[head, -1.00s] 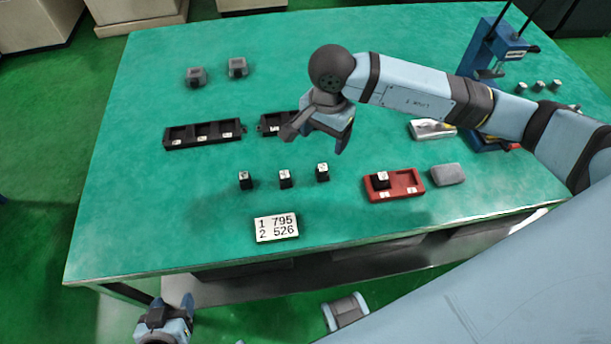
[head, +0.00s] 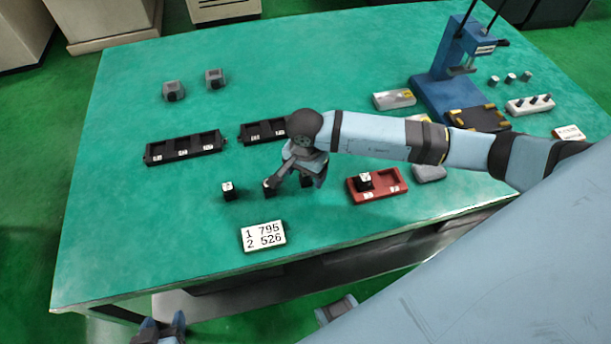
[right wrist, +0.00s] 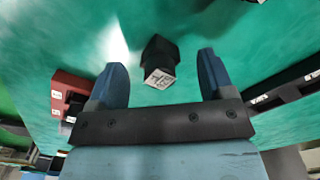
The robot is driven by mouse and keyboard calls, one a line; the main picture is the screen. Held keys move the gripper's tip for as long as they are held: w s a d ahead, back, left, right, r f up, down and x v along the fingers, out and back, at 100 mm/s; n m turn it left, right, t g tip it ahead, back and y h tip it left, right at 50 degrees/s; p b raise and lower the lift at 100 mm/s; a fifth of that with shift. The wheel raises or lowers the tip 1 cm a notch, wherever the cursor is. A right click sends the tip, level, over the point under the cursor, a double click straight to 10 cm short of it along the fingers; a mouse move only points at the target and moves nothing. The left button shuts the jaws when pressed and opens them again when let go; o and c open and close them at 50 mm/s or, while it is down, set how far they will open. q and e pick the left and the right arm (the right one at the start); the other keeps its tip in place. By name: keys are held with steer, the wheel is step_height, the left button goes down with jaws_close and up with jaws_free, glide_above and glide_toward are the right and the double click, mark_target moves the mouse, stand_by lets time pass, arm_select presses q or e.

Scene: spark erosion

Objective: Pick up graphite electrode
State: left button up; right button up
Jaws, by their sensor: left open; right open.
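Small black graphite electrodes with white labels on top stand on the green table. One electrode (head: 227,190) stands clear at the left of a row, another (head: 268,187) is beside my right gripper's finger, and a third (head: 307,181) is partly hidden behind that gripper. A further electrode (head: 364,180) sits in the red tray (head: 390,182). My right gripper (head: 297,184) is open, low over the row. In the right wrist view an electrode (right wrist: 160,62) shows between its fingers, not gripped. My left gripper (head: 164,326) is open below the table's front edge.
Black slotted trays (head: 186,148) (head: 262,132) lie behind the row. A number card (head: 263,236) lies in front. A grey block (head: 429,172) is right of the red tray, and a blue press (head: 445,85) stands at the back right.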

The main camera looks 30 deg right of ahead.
steer(key=shift+f, duration=0.35)
steer(key=c, duration=1)
steer(key=shift+r, duration=0.1)
